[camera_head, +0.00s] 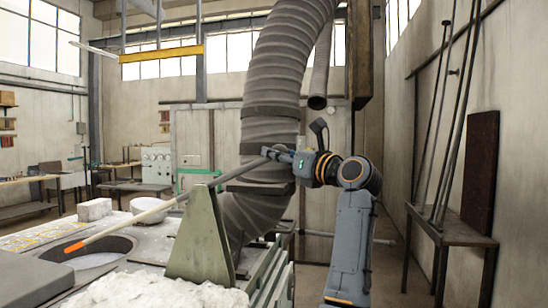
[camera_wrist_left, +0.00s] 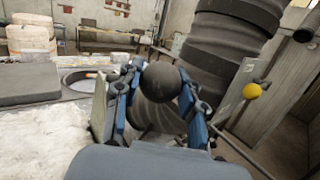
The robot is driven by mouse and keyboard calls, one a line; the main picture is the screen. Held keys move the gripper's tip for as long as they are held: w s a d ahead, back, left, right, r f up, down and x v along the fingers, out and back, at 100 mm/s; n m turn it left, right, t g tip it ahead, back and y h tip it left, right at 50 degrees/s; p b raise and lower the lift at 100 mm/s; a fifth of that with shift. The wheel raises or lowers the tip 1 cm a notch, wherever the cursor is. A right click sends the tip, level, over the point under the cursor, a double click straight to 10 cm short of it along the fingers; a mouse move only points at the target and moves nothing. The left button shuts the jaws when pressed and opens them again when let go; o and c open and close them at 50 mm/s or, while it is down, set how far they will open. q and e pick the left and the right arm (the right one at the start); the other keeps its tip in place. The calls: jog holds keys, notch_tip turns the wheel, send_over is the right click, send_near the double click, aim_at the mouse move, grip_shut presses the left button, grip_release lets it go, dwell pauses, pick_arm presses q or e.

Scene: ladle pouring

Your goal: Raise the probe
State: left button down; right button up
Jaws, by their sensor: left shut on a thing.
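The probe (camera_head: 150,213) is a long pale rod with an orange tip (camera_head: 75,247). It slopes down to the left in the head view, with the tip over the round dark furnace opening (camera_head: 108,250). The rod passes at the top of a green wedge-shaped stand (camera_head: 200,245); I cannot tell whether it touches. My left gripper (camera_head: 277,153) is shut on the probe's upper end. In the left wrist view a dark round knob (camera_wrist_left: 162,81) sits between the blue fingers and hides the rod behind it. My right gripper is not in view.
A thick ribbed duct (camera_head: 272,75) hangs right behind the gripper. White lumpy material (camera_head: 155,292) lies in front of the stand. A narrow table (camera_head: 455,232) with leaning rods stands at the right wall. A yellow ball (camera_wrist_left: 253,90) shows in the left wrist view.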

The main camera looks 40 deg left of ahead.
pick_arm(q)
notch_tip(320, 180, down, 7)
jog(key=d+m+t+y+b, duration=0.1)
jog(key=m+y+b, duration=0.1)
jog(key=b, duration=0.4)
jog(key=shift+w+d+t+y+b, duration=0.3)
jog(key=shift+w+d+y+b, duration=0.05)
jog(key=shift+w+y+b, duration=0.05)
jog(key=shift+f, duration=0.15)
jog(key=c, duration=0.8)
grip_release()
jog(key=shift+d, duration=0.15)
jog(key=v, duration=1.2)
jog(key=shift+w, duration=0.1)
